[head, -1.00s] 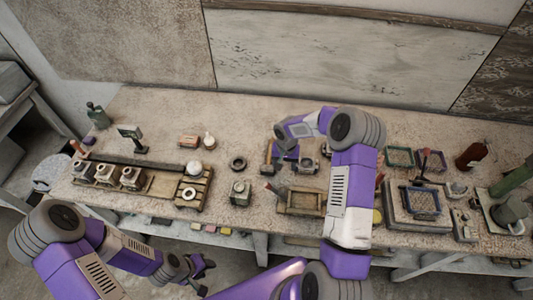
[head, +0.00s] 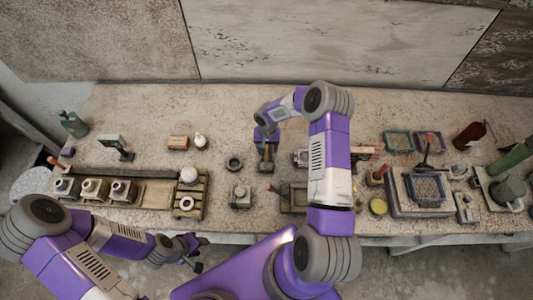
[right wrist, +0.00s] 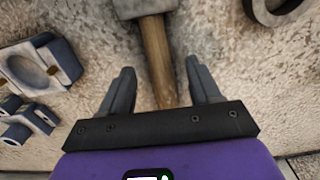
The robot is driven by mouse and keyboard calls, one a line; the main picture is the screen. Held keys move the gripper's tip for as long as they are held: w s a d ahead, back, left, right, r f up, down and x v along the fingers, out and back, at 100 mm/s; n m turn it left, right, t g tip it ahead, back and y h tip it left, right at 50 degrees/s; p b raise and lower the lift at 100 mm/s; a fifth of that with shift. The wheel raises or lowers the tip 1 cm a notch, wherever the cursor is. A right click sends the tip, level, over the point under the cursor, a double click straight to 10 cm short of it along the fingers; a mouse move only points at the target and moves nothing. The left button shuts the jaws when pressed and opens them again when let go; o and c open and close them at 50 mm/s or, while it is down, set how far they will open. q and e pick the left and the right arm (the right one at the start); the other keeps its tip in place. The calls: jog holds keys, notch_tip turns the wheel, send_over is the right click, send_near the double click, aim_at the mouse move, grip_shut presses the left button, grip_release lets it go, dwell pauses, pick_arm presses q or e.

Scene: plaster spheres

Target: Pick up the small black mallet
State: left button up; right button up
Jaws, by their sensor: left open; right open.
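The small mallet lies on the bench; in the right wrist view it has a dark grey head (right wrist: 146,8) and a brown wooden handle (right wrist: 157,62). My right gripper (right wrist: 160,68) is open above it, with one finger on each side of the handle and clear of it. In the head view the right gripper (head: 266,146) is over the bench middle, with the mallet (head: 266,166) partly hidden beneath it. My left gripper (head: 199,254) is open and empty in front of the bench's front edge, far from the mallet.
A dark ring (head: 234,163) lies left of the mallet. A pale blocky fixture (right wrist: 40,75) is close on its other side. A wooden tray (head: 155,193) with several blocks stands at the left. Bare bench surface (head: 230,110) lies behind the right gripper.

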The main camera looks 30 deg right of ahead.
jog(key=shift+f, duration=0.95)
grip_shut()
jog(key=shift+w, duration=0.1)
jog(key=shift+r, duration=0.1)
notch_tip(320, 180, up, 10)
jog(key=shift+b, duration=0.4)
